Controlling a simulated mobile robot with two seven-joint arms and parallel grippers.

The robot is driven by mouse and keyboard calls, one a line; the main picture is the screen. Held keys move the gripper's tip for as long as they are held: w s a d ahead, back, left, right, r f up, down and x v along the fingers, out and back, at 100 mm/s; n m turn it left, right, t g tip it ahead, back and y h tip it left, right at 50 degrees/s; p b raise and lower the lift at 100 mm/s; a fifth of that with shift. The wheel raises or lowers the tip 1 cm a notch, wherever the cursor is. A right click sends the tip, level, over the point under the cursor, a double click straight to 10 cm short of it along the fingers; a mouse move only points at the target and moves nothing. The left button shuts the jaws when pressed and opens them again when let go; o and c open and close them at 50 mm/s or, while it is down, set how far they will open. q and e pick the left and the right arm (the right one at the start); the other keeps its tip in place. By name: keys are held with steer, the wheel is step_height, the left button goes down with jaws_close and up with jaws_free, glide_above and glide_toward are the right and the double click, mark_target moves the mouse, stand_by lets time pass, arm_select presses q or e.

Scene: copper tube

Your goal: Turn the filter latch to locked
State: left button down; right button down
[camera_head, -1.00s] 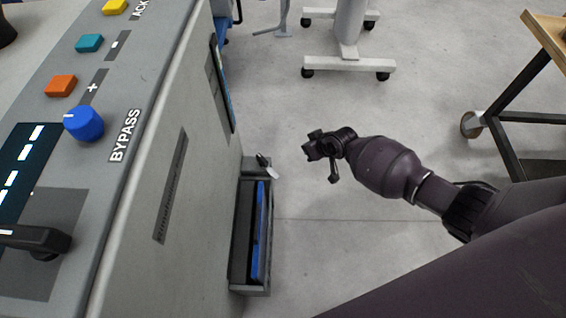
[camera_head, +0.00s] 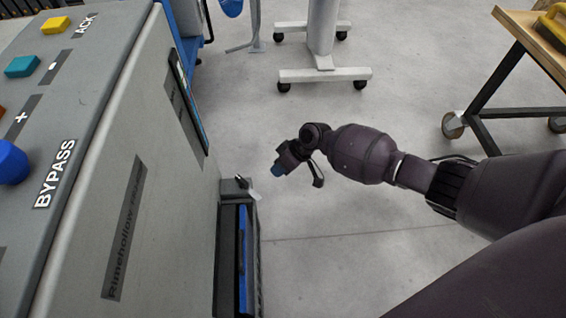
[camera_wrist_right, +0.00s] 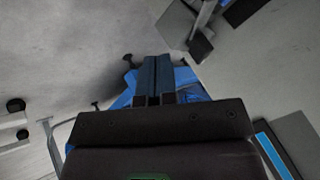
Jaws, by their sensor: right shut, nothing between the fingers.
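The filter latch (camera_head: 243,183) is a small dark and pale lever at the top end of the filter housing (camera_head: 256,290), on the side of the grey machine. A blue filter edge (camera_head: 242,250) shows inside the housing. My right gripper (camera_head: 279,171) is right of the latch in the head view, apart from it, with its fingers pointing down-left. In the right wrist view its two fingers (camera_wrist_right: 157,80) are together with nothing between them. I cannot tell how far the latch is turned. My left gripper is out of view.
The grey machine (camera_head: 150,150) fills the left, with coloured buttons, a blue BYPASS knob (camera_head: 10,163) and a side screen (camera_head: 190,100). A white wheeled stand (camera_head: 325,75) is at the back. A wooden-topped cart (camera_head: 520,30) stands at the right. The floor between is clear.

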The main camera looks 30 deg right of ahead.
mark_target(248, 188)
arm_select(q)
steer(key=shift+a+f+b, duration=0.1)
steer(key=shift+b, duration=0.4)
arm_select(e)
steer(key=a+f, duration=0.3)
steer(key=a, duration=0.3)
steer(key=shift+s+f, duration=0.25)
steer(key=shift+s, duration=0.1)
steer(key=shift+a, duration=0.1)
arm_select(q)
steer(key=shift+p, duration=0.3)
arm_select(e)
steer(key=shift+a+r, duration=0.1)
steer(key=shift+r, duration=0.05)
steer(key=shift+s+m, duration=0.15)
steer(key=shift+m, duration=0.15)
